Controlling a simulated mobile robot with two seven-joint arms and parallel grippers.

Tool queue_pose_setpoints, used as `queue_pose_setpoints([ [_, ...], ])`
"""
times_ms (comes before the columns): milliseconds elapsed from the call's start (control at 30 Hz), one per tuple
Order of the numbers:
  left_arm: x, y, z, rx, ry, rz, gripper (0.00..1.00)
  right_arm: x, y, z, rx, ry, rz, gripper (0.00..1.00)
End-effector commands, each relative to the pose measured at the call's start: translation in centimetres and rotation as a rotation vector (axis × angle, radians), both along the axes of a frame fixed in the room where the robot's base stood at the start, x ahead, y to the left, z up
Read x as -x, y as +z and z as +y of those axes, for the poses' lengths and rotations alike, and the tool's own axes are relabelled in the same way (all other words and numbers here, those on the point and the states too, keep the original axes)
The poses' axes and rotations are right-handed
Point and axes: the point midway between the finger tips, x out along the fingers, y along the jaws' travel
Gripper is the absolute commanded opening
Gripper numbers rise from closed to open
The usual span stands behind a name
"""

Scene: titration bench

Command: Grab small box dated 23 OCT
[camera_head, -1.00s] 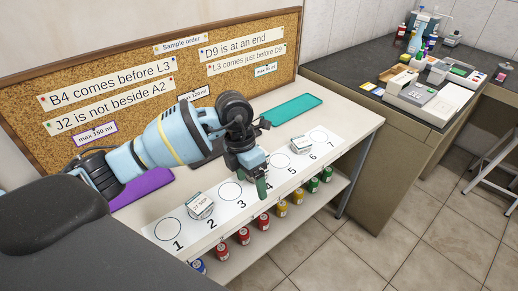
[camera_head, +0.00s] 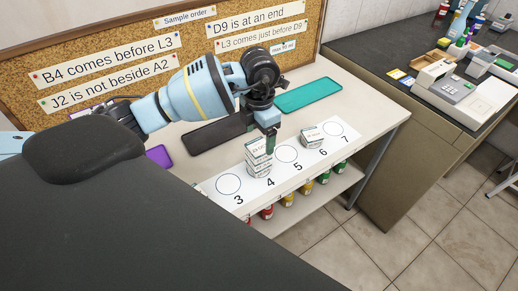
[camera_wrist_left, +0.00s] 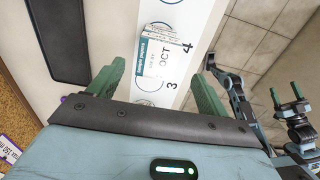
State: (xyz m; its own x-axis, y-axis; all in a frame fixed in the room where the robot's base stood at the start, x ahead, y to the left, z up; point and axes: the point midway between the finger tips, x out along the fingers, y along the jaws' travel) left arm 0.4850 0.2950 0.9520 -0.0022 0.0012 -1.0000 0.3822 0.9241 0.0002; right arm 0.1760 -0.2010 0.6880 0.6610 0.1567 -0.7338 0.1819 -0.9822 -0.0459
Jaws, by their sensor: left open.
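A stack of small white boxes (camera_head: 258,160) stands at spot 4 of the numbered strip in the head view. The top box shows in the left wrist view (camera_wrist_left: 158,48), with a teal band and the letters OCT; I cannot read its day surely. My left gripper (camera_head: 270,140) is open above and beside this stack, pointing down. In the left wrist view its green fingers (camera_wrist_left: 158,68) lie apart on either side of the box's near end, not visibly gripping it. My right gripper (camera_wrist_left: 286,95) shows at the right of the left wrist view, its green fingers apart and empty.
Another small white box (camera_head: 311,138) sits at spot 6. Spots 3, 5 and 7 of the strip (camera_head: 205,189) look empty. Black (camera_head: 215,134), teal (camera_head: 308,94) and purple (camera_head: 159,156) trays lie behind it. A corkboard (camera_head: 105,60) rises at the back; coloured bottles stand below.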

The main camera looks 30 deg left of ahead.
Motion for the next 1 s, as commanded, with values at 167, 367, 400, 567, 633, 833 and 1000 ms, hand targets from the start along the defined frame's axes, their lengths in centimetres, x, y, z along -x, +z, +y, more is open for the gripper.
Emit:
queue_pose_setpoints([
  [167,0.0,-0.5,0.0,0.001,0.001,-0.001,0.78,-0.1,0.1,0.0,-0.001,0.000,-0.003,0.74],
  [367,0.0,-3.2,0.3,0.001,0.001,0.002,0.78,-0.5,0.6,0.0,0.000,0.000,-0.013,0.74],
  [400,-0.1,-3.7,0.3,0.001,0.000,-0.001,0.78,-0.4,0.5,0.0,0.000,0.000,-0.012,0.74],
  [567,-0.1,-5.1,0.3,0.001,-0.001,-0.001,0.78,-0.4,0.5,0.0,0.000,0.000,-0.011,0.74],
  [633,-0.1,-5.2,0.3,0.002,-0.001,-0.001,0.78,-0.4,0.5,0.0,0.000,0.000,-0.011,0.74],
  [833,-0.1,-5.2,0.3,0.001,-0.001,-0.002,0.76,-0.4,0.5,0.0,0.000,0.000,-0.011,0.74],
  [1000,-0.1,-5.2,0.3,0.001,-0.001,-0.002,0.53,-0.4,0.5,0.0,0.000,0.000,-0.011,0.74],
])
